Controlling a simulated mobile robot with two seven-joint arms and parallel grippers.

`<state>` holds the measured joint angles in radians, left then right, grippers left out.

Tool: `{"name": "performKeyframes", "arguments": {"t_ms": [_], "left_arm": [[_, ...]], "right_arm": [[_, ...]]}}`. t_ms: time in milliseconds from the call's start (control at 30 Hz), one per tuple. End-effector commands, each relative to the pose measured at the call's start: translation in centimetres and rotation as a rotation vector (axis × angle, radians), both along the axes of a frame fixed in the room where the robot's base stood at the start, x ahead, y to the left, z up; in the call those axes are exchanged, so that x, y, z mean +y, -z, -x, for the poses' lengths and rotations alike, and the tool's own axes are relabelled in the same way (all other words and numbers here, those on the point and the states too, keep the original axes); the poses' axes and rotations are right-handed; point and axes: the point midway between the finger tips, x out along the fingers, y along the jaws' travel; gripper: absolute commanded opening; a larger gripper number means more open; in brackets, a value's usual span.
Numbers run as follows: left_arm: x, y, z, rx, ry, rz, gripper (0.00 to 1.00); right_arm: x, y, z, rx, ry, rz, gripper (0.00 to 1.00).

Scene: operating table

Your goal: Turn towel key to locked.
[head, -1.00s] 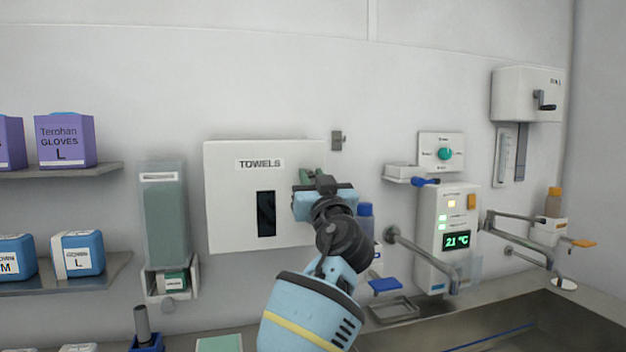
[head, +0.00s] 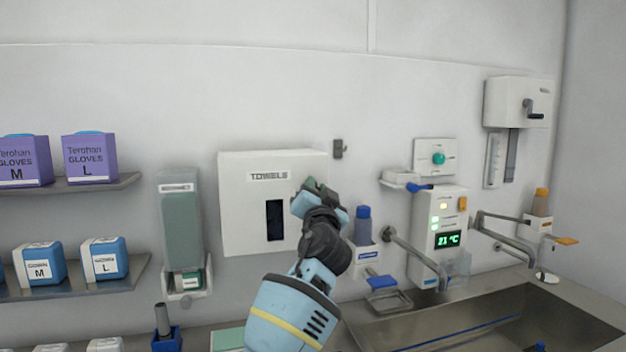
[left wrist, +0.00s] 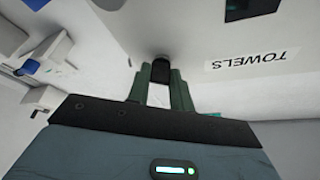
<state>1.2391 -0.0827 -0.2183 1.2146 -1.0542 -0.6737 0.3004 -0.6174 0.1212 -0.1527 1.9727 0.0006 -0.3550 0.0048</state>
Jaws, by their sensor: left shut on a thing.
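The white towel dispenser (head: 238,205) hangs on the wall with a TOWELS label and a dark slot in its front. It also shows in the left wrist view (left wrist: 225,25). My left gripper (head: 314,186) is at the right side of the dispenser's front, with its head tilted. In the left wrist view its two green fingers (left wrist: 161,76) are shut on a small black towel key (left wrist: 161,69) at the dispenser's face. The gripper hides the key in the head view, and I cannot read any lock mark. My right gripper is not in view.
A blue-capped bottle (head: 362,226) stands close to the right of my left gripper. A clear-fronted green dispenser (head: 181,225) is on the left, and the steel sink (head: 450,318) is below right.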

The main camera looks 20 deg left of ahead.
Motion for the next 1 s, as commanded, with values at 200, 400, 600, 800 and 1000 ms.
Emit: {"name": "performKeyframes", "arguments": {"t_ms": [200, 400, 600, 800, 1000], "left_arm": [[0.1, -1.0, 0.3, 0.106, -0.001, -0.17, 0.0], [0.1, -0.6, 0.2, 0.214, 0.0, -0.328, 0.0], [0.2, -0.5, 0.1, 0.322, -0.001, -0.485, 0.0], [0.2, -0.5, 0.1, 0.419, -0.001, -0.626, 0.0], [0.1, -0.5, 0.1, 0.494, -0.001, -0.736, 0.0]], "right_arm": [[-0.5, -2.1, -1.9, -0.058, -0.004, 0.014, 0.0], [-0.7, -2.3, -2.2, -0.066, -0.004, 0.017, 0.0], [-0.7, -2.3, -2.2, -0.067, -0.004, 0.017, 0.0], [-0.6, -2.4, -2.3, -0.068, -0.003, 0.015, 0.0], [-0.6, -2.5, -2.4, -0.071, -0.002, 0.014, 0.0]]}}
